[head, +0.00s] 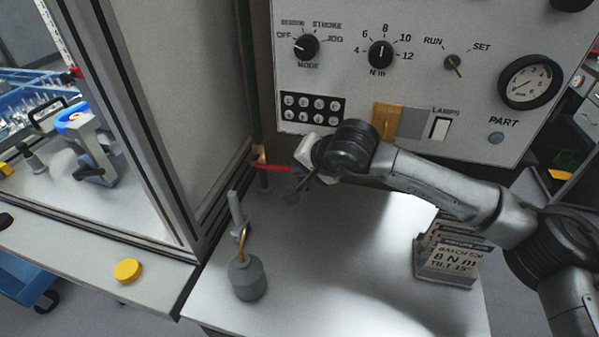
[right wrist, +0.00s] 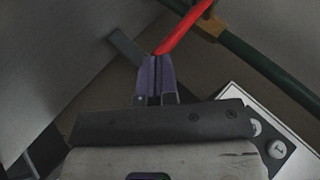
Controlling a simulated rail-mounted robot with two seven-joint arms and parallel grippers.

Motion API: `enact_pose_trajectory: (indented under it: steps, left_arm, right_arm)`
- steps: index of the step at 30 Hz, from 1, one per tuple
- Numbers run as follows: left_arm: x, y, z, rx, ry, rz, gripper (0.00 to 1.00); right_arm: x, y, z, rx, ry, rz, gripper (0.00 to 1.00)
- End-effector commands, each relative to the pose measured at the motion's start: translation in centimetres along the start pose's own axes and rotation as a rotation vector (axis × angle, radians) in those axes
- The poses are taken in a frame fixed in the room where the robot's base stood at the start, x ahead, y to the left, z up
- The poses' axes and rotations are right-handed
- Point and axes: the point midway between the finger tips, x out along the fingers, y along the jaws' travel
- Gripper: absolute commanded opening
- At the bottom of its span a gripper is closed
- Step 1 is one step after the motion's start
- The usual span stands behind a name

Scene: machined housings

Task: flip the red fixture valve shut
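The red valve lever (head: 272,167) sticks out to the right, across the upright dark green pipe (head: 254,85), at a brass fitting (head: 259,154). In the right wrist view the red lever (right wrist: 183,30) runs from the brass body (right wrist: 209,24) down to my fingertips. My right gripper (head: 296,183) is at the lever's free end. Its purple-grey fingers (right wrist: 155,70) are close together, with a thin dark line between them. The lever's end meets the fingertips; I cannot tell whether it is pinched or only touched. My left gripper is not in view.
A control panel (head: 460,100) with knobs and a gauge stands behind my right arm. A grey bottle-shaped part (head: 246,279) stands at the front left of the bench (head: 330,290). A card holder (head: 448,258) stands at right. A cabinet frame (head: 150,120) borders the pipe on the left.

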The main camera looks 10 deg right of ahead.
Motion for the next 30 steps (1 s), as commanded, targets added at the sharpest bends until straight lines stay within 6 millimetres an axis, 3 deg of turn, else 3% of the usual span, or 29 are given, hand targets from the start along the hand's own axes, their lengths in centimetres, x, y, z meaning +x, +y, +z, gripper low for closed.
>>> enact_pose_trajectory:
  steps: [1,8,25,30]
  left_arm:
    - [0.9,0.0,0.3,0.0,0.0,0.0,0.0]
    - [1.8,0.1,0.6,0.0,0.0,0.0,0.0]
    - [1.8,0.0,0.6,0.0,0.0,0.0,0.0]
    - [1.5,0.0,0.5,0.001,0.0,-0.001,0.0]
  right_arm:
    - [0.5,0.6,0.2,0.008,0.0,-0.016,0.0]
    - [0.5,0.7,0.3,0.025,0.002,-0.062,0.0]
    - [0.4,0.7,0.2,0.029,0.002,-0.071,0.0]
    - [-0.9,0.2,0.4,0.025,-0.001,-0.072,0.0]
